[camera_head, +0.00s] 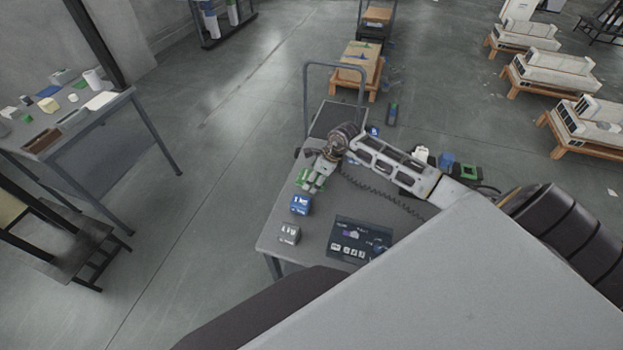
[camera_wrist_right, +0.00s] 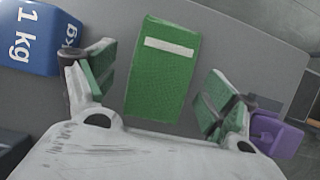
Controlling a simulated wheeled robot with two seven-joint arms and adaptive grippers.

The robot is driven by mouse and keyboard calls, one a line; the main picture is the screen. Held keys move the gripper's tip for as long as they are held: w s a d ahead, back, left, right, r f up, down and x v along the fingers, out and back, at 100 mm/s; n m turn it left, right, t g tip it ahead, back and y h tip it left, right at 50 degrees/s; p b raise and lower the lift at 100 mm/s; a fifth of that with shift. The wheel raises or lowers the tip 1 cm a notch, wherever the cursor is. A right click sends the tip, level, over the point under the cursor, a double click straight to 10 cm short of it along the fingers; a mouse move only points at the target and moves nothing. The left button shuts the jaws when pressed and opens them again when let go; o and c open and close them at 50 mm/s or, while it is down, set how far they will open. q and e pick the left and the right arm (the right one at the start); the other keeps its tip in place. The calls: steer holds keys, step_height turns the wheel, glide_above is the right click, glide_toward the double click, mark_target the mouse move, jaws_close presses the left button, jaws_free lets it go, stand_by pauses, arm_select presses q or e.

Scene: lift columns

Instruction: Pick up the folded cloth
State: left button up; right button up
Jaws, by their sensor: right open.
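A green rectangular item with a white stripe, which looks like the folded cloth (camera_wrist_right: 160,85), lies on the grey surface in the right wrist view. My right gripper (camera_wrist_right: 160,90) is open, with one green-padded finger on each side of it. I see gaps between the item and both fingers. In the head view my right gripper (camera_head: 314,182) is over the far left part of the grey table (camera_head: 268,238). Green shows around its fingers there, and I cannot tell cloth from finger pads. My left gripper is not in view.
A blue 1 kg block (camera_head: 299,204) sits close to the right gripper, also in the wrist view (camera_wrist_right: 35,35). A grey block (camera_head: 289,234) and a dark panel (camera_head: 359,240) are nearer. A purple object (camera_wrist_right: 277,133) lies beside one finger.

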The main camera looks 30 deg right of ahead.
stand_by(0.4)
steer(key=c, duration=1.1)
steer(key=shift+o, duration=0.2)
steer(key=shift+r, duration=0.15)
step_height(320, 180, up, 10)
steer(key=b, duration=0.1)
steer(key=o, duration=0.4)
steer(key=c, duration=0.3)
steer(key=shift+f, duration=0.2)
steer(key=shift+c, duration=0.2)
